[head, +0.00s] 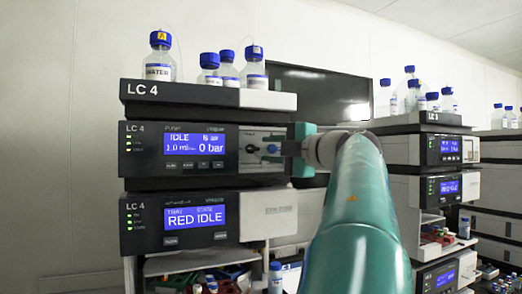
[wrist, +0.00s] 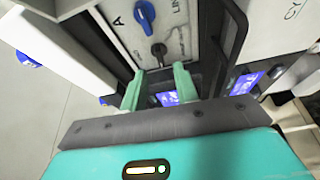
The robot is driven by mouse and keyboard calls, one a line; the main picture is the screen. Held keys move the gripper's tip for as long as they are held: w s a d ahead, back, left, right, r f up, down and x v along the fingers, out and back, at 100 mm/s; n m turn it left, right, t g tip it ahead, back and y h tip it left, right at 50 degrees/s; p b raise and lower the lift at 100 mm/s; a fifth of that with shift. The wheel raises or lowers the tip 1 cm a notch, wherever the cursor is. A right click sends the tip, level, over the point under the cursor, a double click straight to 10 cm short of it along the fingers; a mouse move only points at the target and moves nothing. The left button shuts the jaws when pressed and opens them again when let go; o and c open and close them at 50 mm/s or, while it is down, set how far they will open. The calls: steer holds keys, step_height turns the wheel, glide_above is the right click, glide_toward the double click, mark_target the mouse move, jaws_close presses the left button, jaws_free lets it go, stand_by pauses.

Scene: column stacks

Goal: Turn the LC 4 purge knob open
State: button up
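The LC 4 pump module (head: 170,150) stands at the left in the head view, its screen showing IDLE and 0 bar. Its valve panel (head: 262,136) is right of the screen, with small dark and blue knobs partly screened by my gripper. In the wrist view a blue knob (wrist: 145,14) is near the top edge, and a black knob (wrist: 158,49) is below it, just ahead of the fingers. I cannot read which is the purge knob. My gripper (wrist: 160,74) is open; its green fingers are apart, with nothing seen held between them. It also shows at the panel in the head view (head: 284,148).
Bottles (head: 160,58) stand on the LC 4 top tray. A second LC 4 module (head: 172,222) with a RED IDLE screen is below the pump. Another stack, LC 3 (head: 430,118), is at the right, behind my arm. A dark monitor (head: 318,95) is behind.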

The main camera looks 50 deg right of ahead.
steer(key=s+a, duration=0.1)
steer(key=s, duration=0.8)
steer(key=shift+a+f, duration=0.15)
steer(key=shift+s, duration=0.15)
